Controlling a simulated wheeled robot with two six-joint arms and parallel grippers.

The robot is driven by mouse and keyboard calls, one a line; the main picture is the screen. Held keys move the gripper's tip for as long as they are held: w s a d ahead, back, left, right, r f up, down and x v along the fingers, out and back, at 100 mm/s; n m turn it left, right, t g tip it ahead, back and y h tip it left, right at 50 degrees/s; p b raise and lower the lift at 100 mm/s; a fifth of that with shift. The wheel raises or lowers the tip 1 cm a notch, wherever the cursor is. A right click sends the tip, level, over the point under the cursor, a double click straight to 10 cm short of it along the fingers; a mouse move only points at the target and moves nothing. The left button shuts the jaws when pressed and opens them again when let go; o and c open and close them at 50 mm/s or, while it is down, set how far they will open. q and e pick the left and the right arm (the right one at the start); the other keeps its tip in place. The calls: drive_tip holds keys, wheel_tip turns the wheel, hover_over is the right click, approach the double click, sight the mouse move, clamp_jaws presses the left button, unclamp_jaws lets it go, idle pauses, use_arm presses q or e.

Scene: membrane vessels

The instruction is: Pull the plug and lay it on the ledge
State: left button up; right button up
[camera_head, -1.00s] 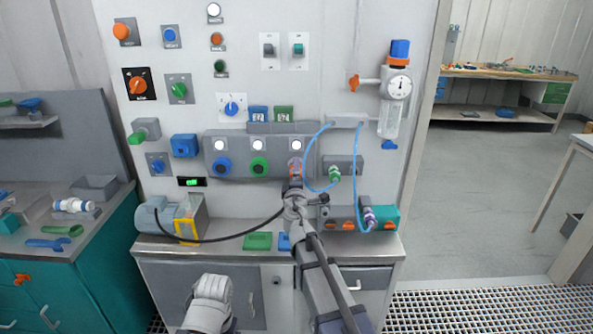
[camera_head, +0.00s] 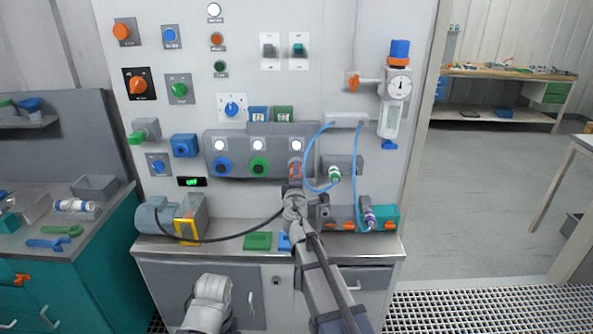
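A socket panel (camera_head: 307,142) on the upright board holds a blue round socket (camera_head: 222,167), a green one (camera_head: 258,167) and, at the right, an orange one (camera_head: 295,170). A black cable (camera_head: 225,240) runs from the grey motor box (camera_head: 155,215) in a low curve up to my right gripper (camera_head: 292,188). The plug at the cable's end is hidden behind my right wrist. My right gripper is just below and in front of the orange socket. Its fingers are too small and covered to tell open or shut. My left gripper is not visible; only part of my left arm shows at the bottom.
The metal ledge (camera_head: 220,245) carries a green pad (camera_head: 257,241) and a blue pad (camera_head: 284,242), partly hidden by my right arm. Light blue tubes (camera_head: 306,160) hang to the right, near a grey connector block (camera_head: 344,165). A side bench (camera_head: 85,243) with tools stands left.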

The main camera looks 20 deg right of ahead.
clamp_jaws()
idle(0.3)
drive_tip(key=shift+s, duration=0.2)
drive_tip(key=shift+v, duration=2.8)
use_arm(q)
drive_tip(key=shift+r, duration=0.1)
use_arm(e)
drive_tip(key=shift+r, duration=0.15)
use_arm(q)
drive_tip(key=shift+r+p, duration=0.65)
drive_tip(key=shift+p, duration=0.1)
use_arm(e)
drive_tip(key=shift+r, duration=0.65)
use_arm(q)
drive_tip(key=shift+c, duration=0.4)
